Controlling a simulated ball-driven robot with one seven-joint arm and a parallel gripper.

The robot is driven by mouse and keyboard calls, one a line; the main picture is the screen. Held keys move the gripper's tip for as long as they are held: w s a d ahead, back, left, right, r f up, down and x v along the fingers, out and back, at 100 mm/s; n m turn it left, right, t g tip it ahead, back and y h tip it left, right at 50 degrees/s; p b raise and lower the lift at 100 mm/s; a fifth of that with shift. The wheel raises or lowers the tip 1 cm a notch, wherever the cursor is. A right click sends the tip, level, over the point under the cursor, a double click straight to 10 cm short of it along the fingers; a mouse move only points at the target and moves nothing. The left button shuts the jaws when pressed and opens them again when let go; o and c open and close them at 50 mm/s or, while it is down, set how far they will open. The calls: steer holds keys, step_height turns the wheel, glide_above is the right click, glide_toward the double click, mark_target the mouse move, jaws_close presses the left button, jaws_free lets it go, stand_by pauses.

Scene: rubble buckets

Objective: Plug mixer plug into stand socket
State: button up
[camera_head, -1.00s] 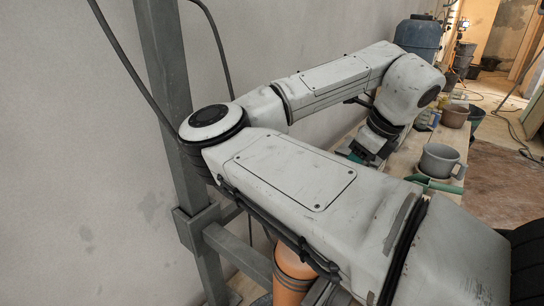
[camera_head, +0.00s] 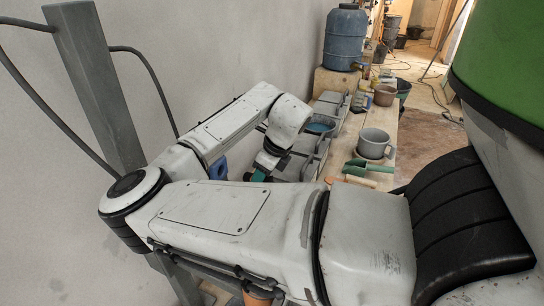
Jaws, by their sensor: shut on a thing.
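My gripper (camera_head: 257,175) points down at the end of my bent arm, above the near end of the row of grey bins. It is small and partly hidden behind my forearm. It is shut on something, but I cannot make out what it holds. I cannot pick out the mixer plug or the stand socket in this view. A blue thing (camera_head: 218,168) shows between my arm links, left of the gripper; I cannot tell what it is.
Grey bins (camera_head: 318,146) line the wall side of the bench. A grey mug-shaped bucket (camera_head: 373,144) and a green scoop (camera_head: 366,168) stand on the bench. A blue barrel (camera_head: 344,40) is at the back. A grey post (camera_head: 92,75) with cables stands left. An orange container (camera_head: 258,298) is below my arm.

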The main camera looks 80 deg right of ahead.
steer(key=shift+w+f, duration=0.25)
steer(key=shift+w, duration=0.15)
steer(key=shift+w+p, duration=0.1)
steer(key=shift+p, duration=0.3)
steer(key=shift+w+d, duration=0.2)
steer(key=shift+w, duration=0.7)
steer(key=shift+w+d, duration=0.2)
steer(key=shift+w, duration=0.65)
steer(key=shift+w+d, duration=0.2)
steer(key=shift+w, duration=0.7)
steer(key=o, duration=0.4)
jaws_close()
